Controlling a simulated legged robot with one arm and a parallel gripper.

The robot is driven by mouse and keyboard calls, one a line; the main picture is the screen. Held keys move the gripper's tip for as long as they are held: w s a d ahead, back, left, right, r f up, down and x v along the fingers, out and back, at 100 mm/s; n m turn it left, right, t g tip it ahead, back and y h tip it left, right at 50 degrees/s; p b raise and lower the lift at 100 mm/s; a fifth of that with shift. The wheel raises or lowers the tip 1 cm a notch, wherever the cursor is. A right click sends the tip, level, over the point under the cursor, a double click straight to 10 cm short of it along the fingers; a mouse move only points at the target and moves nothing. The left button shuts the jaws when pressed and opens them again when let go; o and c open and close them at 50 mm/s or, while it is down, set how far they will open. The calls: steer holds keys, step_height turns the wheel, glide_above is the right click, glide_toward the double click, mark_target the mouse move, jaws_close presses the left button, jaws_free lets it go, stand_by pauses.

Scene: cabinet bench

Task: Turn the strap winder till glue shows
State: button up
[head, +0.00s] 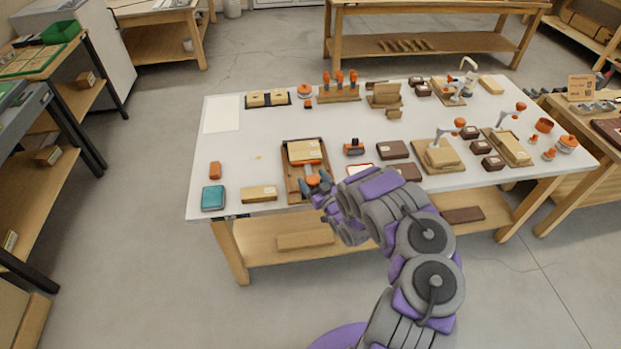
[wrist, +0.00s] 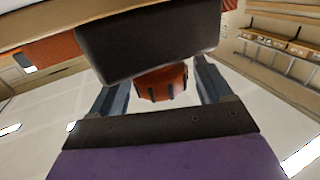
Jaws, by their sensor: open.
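The strap winder is on a wooden tray (head: 291,187) near the table's front edge, with a pale wooden block (head: 304,151) and an orange strap across it. Its orange knob (head: 312,180) is at the tray's near end. In the wrist view the ribbed orange knob (wrist: 160,83) lies between the two fingers, below a dark block (wrist: 150,42). My gripper (wrist: 158,92) is open around the knob; I cannot tell whether the fingers touch it. In the head view my gripper (head: 320,188) is at the tray's near end and partly covers it. I can make out no glue.
A teal box (head: 213,198) and a light wooden block (head: 259,194) lie left of the tray. An orange-black tool (head: 354,147) and brown boxes (head: 393,150) lie to its right. Clamp stations crowd the table's right side. The table's left middle is mostly clear.

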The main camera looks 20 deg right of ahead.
steer(key=shift+w, duration=0.95)
steer(key=c, duration=1)
steer(key=shift+o, duration=0.2)
steer(key=shift+a+r+m+h+p, duration=0.15)
steer(key=shift+r+m+h+p, duration=0.2)
steer(key=shift+h+p, duration=0.45)
steer(key=m+h+p, duration=0.2)
steer(key=p, duration=0.2)
steer(key=shift+h+p, duration=0.3)
steer(key=shift+h, duration=0.1)
steer(key=m+h+p, duration=0.1)
steer(key=p, duration=0.1)
steer(key=m+g+h+p, duration=0.1)
steer(key=h+p, duration=0.1)
steer(key=shift+d+p, duration=0.3)
steer(key=shift+p, duration=0.1)
steer(key=shift+d+f+m+g+h+p, duration=0.2)
steer(key=shift+m+g+h+p, duration=0.1)
steer(key=shift+m+h+p, duration=0.25)
steer(key=o, duration=1)
steer(key=shift+s+f, duration=0.1)
steer(key=shift+c, duration=0.2)
